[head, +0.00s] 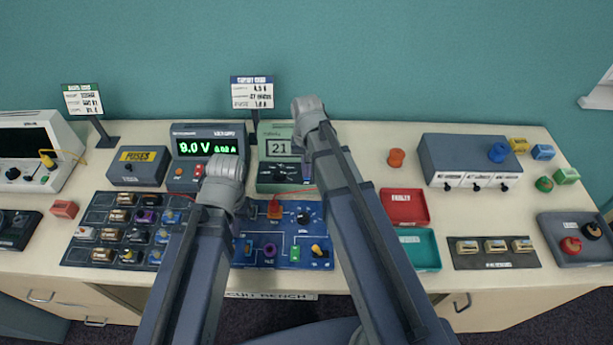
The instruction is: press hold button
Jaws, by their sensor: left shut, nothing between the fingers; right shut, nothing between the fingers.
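No button with a readable hold label shows. A green meter (264,133) with a display (283,147) reading 21 and a dark dial stands at the back of the bench, partly covered by my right arm. A grey power supply (185,137) with lit green digits stands left of it, with small red and orange controls low on its front. My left gripper (222,170) is shut and empty, in front of the power supply's lower right part in the picture. My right gripper (309,106) is shut and empty, up beside the green meter's top right.
A blue circuit board (240,258) and a tray of parts (80,252) lie in front. A fuses box (138,165) stands left. A red tray (404,206), teal tray (420,248) and grey switch box (440,155) are right. Sign stands (251,92) rise at the back.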

